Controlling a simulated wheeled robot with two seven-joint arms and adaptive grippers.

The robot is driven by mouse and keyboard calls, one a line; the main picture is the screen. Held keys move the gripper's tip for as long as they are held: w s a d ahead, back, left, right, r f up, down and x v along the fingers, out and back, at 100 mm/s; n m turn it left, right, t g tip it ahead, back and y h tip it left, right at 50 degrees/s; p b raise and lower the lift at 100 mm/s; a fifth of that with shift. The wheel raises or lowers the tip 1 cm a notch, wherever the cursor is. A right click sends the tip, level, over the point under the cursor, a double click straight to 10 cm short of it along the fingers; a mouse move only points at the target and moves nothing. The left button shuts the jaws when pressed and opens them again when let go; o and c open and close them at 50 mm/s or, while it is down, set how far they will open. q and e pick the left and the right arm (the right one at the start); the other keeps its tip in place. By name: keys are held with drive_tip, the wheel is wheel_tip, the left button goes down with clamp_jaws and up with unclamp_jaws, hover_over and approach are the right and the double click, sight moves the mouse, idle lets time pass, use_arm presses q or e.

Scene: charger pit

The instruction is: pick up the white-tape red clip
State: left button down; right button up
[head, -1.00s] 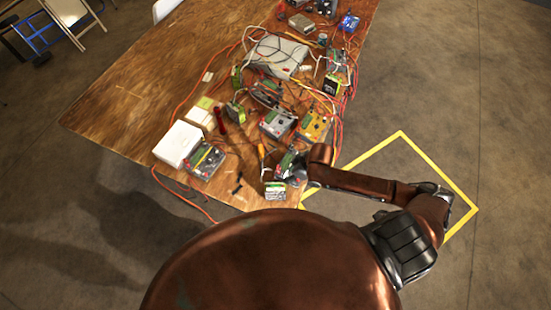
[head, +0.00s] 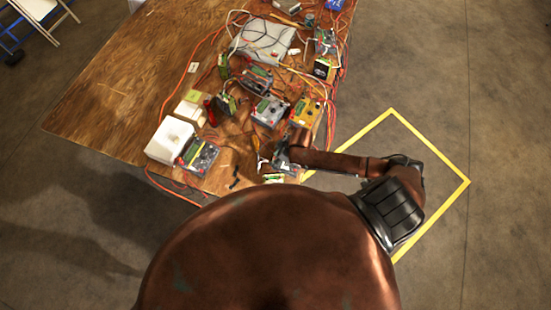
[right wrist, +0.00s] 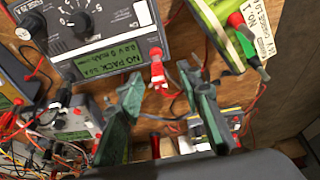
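A red clip (right wrist: 157,72), with a pale patch that may be white tape, lies in the right wrist view just below a grey charger (right wrist: 105,30) with a dial and a green "NO PACK" display. My right gripper (right wrist: 160,84) has its two dark green fingers apart. The clip shows between the fingertips, not gripped; the distance to it cannot be told. In the head view my right gripper (head: 284,157) is over the near right part of the table (head: 115,95), and the clip cannot be made out there. My left gripper is not in view.
A green pack with a label (right wrist: 228,30) lies right of the fingers, with another red clip (right wrist: 236,19) on it. Wires and devices crowd the left. A white box (head: 170,141) and several chargers stand on the table. The table's left part is clear.

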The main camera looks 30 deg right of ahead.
drive_tip(key=shift+f, duration=0.1)
drive_tip(key=shift+w, duration=0.1)
clamp_jaws()
idle(0.4)
drive_tip(key=shift+r, duration=0.5)
wheel_tip(320, 180, up, 2)
drive_tip(key=shift+r, duration=0.25)
drive_tip(key=s+d+r+b, duration=0.1)
drive_tip(key=s+d+r, duration=0.1)
drive_tip(key=s+r, duration=0.7)
drive_tip(key=s, duration=0.4)
drive_tip(key=shift+s+d+r+b, duration=0.2)
drive_tip(key=shift+s+r+b, duration=0.1)
drive_tip(key=shift+s+b, duration=0.1)
